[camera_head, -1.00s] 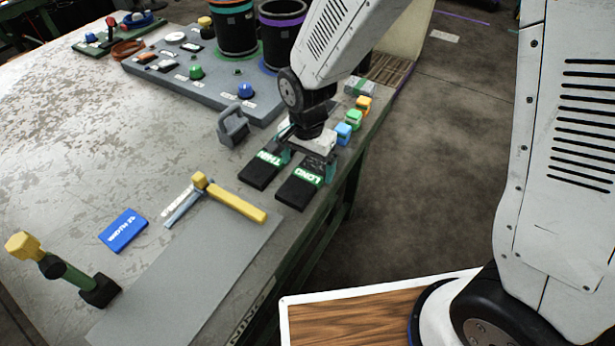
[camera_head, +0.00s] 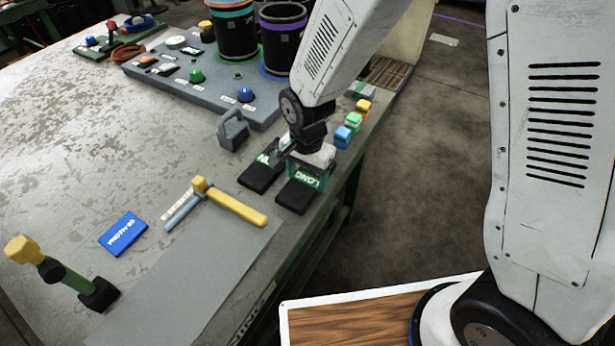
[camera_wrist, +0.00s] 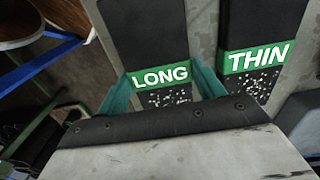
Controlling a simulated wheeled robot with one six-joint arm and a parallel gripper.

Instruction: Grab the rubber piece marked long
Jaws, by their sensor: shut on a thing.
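The long rubber piece (camera_head: 296,196) is a flat black strip with a green band reading LONG, lying on the table near its right edge. The thin rubber piece (camera_head: 259,178), with a green band reading THIN, lies beside it on the left. My gripper (camera_head: 306,172) is over the long piece. In the wrist view its teal fingers (camera_wrist: 163,88) stand on both sides of the green band of the long piece (camera_wrist: 147,35), shut on it. The thin piece (camera_wrist: 262,25) is to the right there, outside the fingers. The fingertips' lower ends are hard to see.
A grey weight with a handle (camera_head: 232,131) stands left of the thin piece. Small blue, green and orange blocks (camera_head: 353,121) line the table edge behind my gripper. The table edge is close on the right.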

